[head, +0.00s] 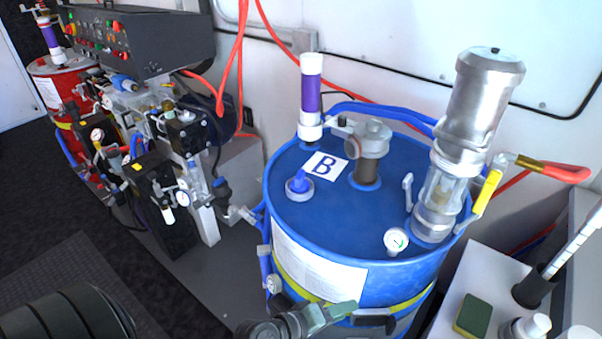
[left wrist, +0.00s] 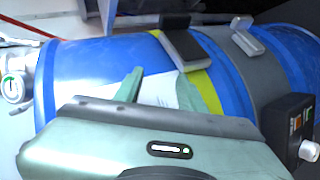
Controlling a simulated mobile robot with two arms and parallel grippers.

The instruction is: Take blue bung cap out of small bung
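The blue bung cap (head: 299,181) sits upright in the small bung (head: 300,194), a pale ring on the lid of the blue drum (head: 335,226), left of the label "B". My left gripper (head: 347,311) is in front of the drum's lower side, below the lid and apart from the cap. In the left wrist view its two green fingers (left wrist: 170,82) stand apart with nothing between them; the drum's side, white label and yellow band lie beyond. The cap does not show in that view. My right gripper is not in view.
On the lid stand a purple and white cylinder (head: 311,95), a grey metal fitting (head: 368,150), a tall metal pump (head: 470,115) and a gauge (head: 396,240). Blue and red hoses run behind. A proportioner machine (head: 150,120) stands left. A grey surface with a sponge (head: 473,314) is right.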

